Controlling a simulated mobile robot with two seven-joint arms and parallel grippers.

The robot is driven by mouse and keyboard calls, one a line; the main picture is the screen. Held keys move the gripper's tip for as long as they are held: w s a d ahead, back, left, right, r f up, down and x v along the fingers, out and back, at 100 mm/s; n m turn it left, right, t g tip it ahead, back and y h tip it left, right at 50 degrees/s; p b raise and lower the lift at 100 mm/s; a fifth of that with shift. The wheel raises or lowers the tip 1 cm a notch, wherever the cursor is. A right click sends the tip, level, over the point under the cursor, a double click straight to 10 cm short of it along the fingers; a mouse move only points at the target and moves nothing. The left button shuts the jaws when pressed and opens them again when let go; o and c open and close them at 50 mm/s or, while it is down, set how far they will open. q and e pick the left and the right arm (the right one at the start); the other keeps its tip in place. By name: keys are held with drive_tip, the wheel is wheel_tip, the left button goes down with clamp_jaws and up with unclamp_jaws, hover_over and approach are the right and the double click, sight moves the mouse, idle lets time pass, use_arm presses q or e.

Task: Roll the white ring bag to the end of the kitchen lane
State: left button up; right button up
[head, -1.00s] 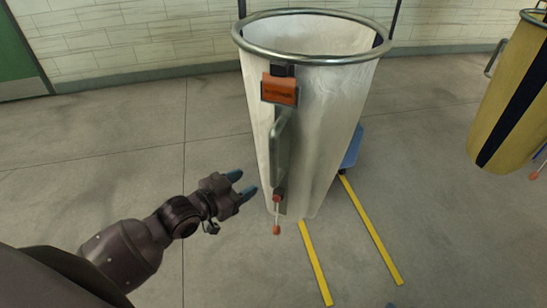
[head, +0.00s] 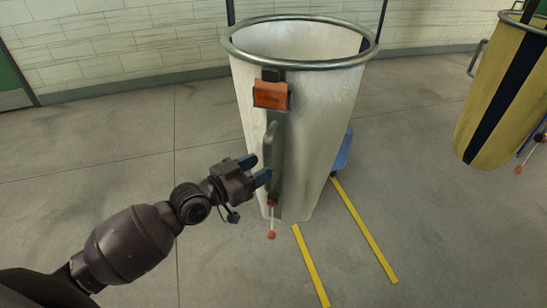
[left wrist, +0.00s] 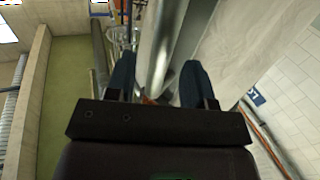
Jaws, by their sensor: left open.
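The white ring bag (head: 310,130) hangs upright from a round metal ring in the middle of the head view. On its near side are an orange clip (head: 270,94) and a grey bar handle (head: 272,150), with a red-tipped cord below. My left gripper (head: 260,169) is open at the handle's lower part, its fingertips close to it in the head view. In the left wrist view the grey handle (left wrist: 160,45) runs between the two open fingers (left wrist: 157,80); I cannot tell whether they touch it. My right gripper is not in view.
Two yellow floor lines (head: 365,230) run from the bag toward the front. A blue piece (head: 342,150) shows behind the bag. A yellow and black bag (head: 500,95) hangs at the right. A tiled wall (head: 120,40) stands behind. The floor at left is clear.

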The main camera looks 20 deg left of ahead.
use_arm(q)
drive_tip(key=shift+x, duration=2.55)
clamp_jaws()
